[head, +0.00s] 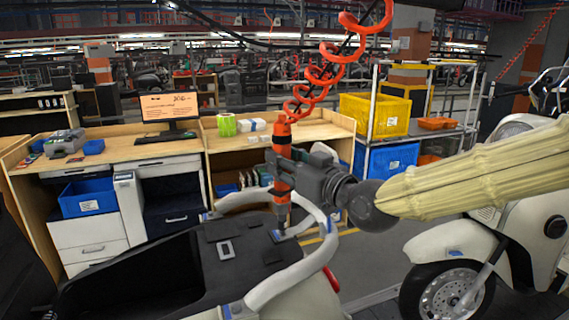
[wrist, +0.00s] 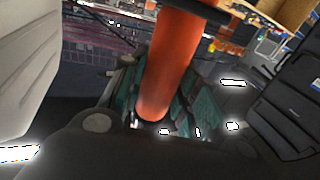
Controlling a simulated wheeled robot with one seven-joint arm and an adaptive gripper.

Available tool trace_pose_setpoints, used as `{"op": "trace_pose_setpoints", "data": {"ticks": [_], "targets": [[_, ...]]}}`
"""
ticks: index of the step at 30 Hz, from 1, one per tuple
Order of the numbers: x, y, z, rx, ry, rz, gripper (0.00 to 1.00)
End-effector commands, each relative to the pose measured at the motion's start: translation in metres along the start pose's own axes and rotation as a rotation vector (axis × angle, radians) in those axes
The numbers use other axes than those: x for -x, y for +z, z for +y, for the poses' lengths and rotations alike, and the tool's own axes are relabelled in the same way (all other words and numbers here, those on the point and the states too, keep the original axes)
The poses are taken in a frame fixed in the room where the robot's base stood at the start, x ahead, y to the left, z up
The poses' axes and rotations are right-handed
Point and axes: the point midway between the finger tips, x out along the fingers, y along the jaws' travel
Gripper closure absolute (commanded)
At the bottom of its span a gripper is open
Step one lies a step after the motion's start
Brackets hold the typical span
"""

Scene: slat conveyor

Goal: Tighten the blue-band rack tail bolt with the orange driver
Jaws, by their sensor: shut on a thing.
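My gripper (head: 284,178) is shut on the orange driver (head: 282,137), which hangs upright from a coiled orange hose. The driver's dark lower end (head: 282,212) points down at the scooter's tail. Its tip is at or just above a small plate with a blue mark (head: 278,236) at the tail; I cannot tell whether it touches. The bolt itself is too small or hidden to make out. The pale tubular rack (head: 297,262) curves around the tail and carries several blue marks. In the wrist view the driver's orange body (wrist: 170,65) fills the middle; its tip is hidden.
The scooter's black seat area (head: 150,262) lies left of the driver. A second cream scooter (head: 455,285) stands at right, under my arm. Behind are a wooden workbench (head: 240,140) with a monitor (head: 168,107), and a cart with a yellow crate (head: 375,115) and blue bin (head: 388,160).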

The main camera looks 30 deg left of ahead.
Motion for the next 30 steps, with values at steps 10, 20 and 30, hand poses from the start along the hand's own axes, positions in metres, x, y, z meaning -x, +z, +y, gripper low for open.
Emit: {"op": "trace_pose_setpoints", "data": {"ticks": [10, 20, 30], "targets": [[-0.001, -0.008, 0.0, 0.0, 0.001, 0.001, 1.0], [-0.001, -0.027, 0.0, 0.001, 0.001, 0.001, 1.0], [-0.002, -0.046, 0.001, 0.001, 0.001, 0.001, 1.0]]}}
